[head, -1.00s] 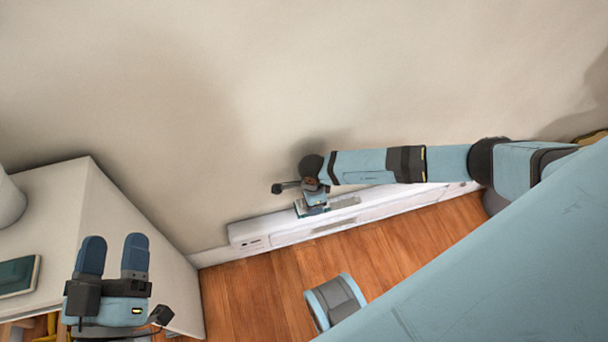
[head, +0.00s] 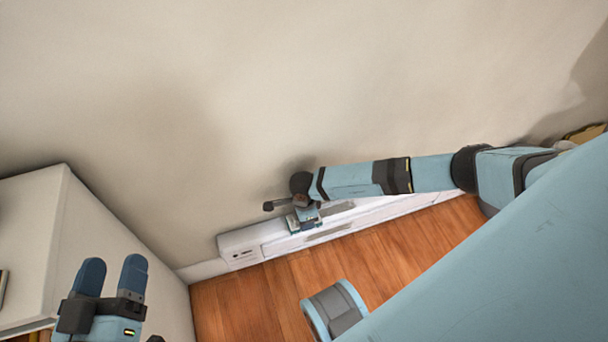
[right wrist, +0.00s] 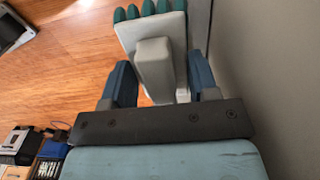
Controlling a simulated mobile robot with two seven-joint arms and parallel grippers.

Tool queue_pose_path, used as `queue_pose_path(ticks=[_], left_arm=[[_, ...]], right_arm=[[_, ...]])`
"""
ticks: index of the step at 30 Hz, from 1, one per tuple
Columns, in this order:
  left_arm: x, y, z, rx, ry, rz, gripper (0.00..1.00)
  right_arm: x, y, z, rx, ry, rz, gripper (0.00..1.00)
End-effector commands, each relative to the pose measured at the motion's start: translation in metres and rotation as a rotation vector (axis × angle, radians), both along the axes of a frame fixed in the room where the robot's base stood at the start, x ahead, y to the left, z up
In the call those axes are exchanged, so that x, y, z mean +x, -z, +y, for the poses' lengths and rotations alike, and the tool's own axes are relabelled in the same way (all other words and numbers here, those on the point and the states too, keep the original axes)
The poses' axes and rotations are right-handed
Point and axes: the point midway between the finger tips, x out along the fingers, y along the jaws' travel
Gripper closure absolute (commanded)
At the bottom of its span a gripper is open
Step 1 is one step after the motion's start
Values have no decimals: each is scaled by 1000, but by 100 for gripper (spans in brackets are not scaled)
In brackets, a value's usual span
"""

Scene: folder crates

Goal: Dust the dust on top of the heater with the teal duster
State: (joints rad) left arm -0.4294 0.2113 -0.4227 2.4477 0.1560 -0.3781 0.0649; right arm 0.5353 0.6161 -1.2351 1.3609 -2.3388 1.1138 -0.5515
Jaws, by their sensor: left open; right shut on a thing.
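The heater (head: 268,248) is a long, low white unit along the foot of the wall in the head view. A greyish patch (head: 338,209) shows on its top, right of my right gripper; I cannot tell if it is dust. My right gripper (head: 306,214) is low over the heater's left part. In the right wrist view it is shut on the pale handle of the teal duster (right wrist: 154,62), whose teal bristles show at the top edge. In the head view the duster is mostly hidden. My left gripper (head: 110,278) is open and empty at lower left.
A white cabinet (head: 35,225) stands at the left, close to my left gripper. The beige wall (head: 250,90) rises behind the heater. Wooden floor (head: 270,295) in front of the heater is largely clear.

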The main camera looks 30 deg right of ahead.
Motion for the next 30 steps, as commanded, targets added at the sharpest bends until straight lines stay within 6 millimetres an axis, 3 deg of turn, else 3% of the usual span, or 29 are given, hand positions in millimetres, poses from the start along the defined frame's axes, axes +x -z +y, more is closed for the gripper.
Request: queue_pose_path(ticks=[2,3,7,30], left_arm=[[0,16,-1,18,10,30,36],[0,7,0,13,7,22,36],[0,2,0,6,1,9,36],[0,-9,1,-15,-10,-25,36]], right_arm=[[0,15,-1,-1,0,0,72],[-2,7,-10,-3,2,0,72],[-7,7,-28,-3,1,1,72],[-32,8,-133,-2,2,-1,72]])
